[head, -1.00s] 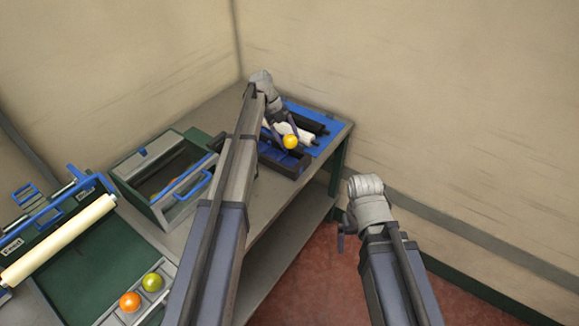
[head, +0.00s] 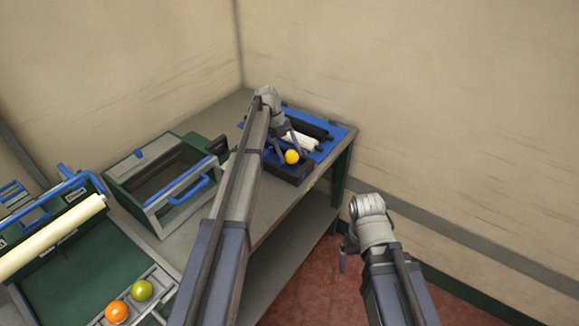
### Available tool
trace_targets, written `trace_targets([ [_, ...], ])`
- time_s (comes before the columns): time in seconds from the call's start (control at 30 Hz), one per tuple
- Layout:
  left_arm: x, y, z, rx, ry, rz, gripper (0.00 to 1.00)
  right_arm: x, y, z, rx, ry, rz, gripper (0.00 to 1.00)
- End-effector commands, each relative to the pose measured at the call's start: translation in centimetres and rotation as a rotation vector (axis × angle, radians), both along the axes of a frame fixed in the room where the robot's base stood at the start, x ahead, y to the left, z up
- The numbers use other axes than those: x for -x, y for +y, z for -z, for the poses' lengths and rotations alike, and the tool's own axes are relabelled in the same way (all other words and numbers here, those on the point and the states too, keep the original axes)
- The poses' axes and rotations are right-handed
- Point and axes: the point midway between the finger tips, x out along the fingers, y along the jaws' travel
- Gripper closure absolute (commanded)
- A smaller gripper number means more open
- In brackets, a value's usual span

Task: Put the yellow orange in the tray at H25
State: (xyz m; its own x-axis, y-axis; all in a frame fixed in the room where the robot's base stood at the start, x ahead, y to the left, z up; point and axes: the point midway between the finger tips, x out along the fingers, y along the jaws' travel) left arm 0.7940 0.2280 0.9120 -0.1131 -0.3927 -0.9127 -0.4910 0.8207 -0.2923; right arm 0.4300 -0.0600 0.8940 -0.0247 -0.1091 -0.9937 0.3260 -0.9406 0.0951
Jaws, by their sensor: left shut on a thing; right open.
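The yellow orange (head: 292,157) is at the fingertips of my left gripper (head: 286,150), which is shut on it. It shows over the dark tray (head: 290,177) at the right end of the grey table. I cannot tell whether the orange touches the tray floor. No H25 label can be read. My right gripper (head: 347,252) hangs open and empty over the floor, right of the table.
Black and white rollers (head: 302,142) lie on a blue board (head: 335,140) behind the tray. A green-grey box with a blue handle (head: 190,190) stands left. An orange fruit (head: 117,312) and a green fruit (head: 142,290) sit in a holder at the lower left.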

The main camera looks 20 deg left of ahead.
Motion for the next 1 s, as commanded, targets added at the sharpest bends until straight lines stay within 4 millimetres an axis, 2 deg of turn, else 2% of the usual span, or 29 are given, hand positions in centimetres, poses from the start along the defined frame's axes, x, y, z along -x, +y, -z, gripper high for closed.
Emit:
trace_targets([
  [0.17, 0.0, 0.0, 0.4, 0.0, 0.0, 0.0, 0.92, 0.0, 0.0, 0.4, 0.0, 0.0, 0.0, 0.06],
  [0.47, 0.0, 0.0, 3.8, 0.0, 0.0, 0.0, 0.92, 0.0, 0.0, 3.8, 0.0, 0.0, 0.0, 0.06],
  [0.87, 0.0, 0.0, 4.0, 0.0, 0.0, 0.0, 0.92, 0.0, 0.0, 4.0, 0.0, 0.0, 0.0, 0.06],
  [0.9, 0.0, 0.0, 4.0, 0.0, 0.0, 0.0, 0.33, 0.0, 0.0, 4.0, 0.0, 0.0, 0.0, 0.06],
  [1.0, 0.0, 0.0, 3.9, 0.0, 0.0, 0.0, 0.22, 0.0, 0.0, 3.9, 0.0, 0.0, 0.0, 0.06],
])
